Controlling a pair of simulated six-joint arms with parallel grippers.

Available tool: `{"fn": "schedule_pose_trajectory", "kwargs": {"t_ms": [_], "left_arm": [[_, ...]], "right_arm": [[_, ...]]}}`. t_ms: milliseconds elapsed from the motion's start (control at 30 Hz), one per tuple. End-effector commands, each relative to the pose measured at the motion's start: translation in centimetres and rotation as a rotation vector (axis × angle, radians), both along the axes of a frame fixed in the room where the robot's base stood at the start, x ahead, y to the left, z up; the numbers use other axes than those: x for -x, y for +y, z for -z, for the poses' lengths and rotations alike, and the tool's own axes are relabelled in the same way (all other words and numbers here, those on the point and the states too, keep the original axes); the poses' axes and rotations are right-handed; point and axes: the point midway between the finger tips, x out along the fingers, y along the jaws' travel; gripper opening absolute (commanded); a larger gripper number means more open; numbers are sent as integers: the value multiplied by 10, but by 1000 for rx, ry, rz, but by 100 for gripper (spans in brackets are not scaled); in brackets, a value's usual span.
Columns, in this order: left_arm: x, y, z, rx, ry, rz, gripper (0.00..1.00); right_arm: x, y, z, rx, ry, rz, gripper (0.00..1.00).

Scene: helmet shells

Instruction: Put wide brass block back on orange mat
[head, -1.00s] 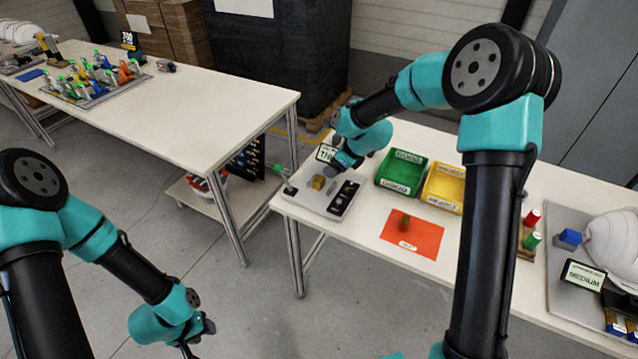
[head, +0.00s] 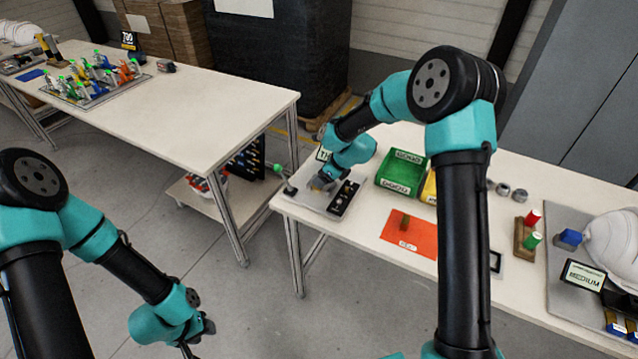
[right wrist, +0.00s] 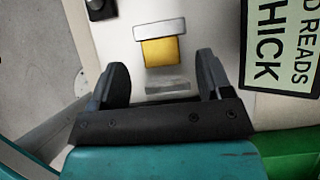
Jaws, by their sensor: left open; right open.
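The wide brass block (right wrist: 160,52) is on the pale gauge plate (head: 300,196), against a light grey bar (right wrist: 160,31) in the right wrist view. My right gripper (right wrist: 163,78) is open above it, with a finger towards either side and the block just past the fingertips; nothing is gripped. In the head view this gripper (head: 322,182) mostly hides the block. The orange mat (head: 425,238) lies to the right on the same table, with a narrow brownish block (head: 405,222) on it. My left gripper (head: 198,338) hangs low over the floor, away from the table.
A sign ending in "THICK" (right wrist: 282,45) stands close beside my right gripper. A black panel (head: 344,196) is on the plate. A green bin (head: 401,178) and a partly hidden yellow bin (head: 429,188) stand behind the mat. My right arm crosses in front of the table.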

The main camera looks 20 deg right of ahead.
Motion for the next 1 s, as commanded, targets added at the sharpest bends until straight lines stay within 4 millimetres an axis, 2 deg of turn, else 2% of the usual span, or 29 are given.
{"fn": "schedule_pose_trajectory", "kwargs": {"t_ms": [100, 267, 767, 1000], "left_arm": [[0, 0, 0, 0, 0, 0, 43], [0, 0, 0, 0, 0, 0, 43], [0, 0, 0, 0, 0, 0, 43], [0, 0, 0, 0, 0, 0, 43]], "right_arm": [[-6, 6, 15, 0, 1, -1, 72], [-11, 11, 27, 2, 1, -1, 72], [-12, 11, 28, 2, 0, 0, 72], [-12, 11, 28, 2, 0, 0, 50]]}}
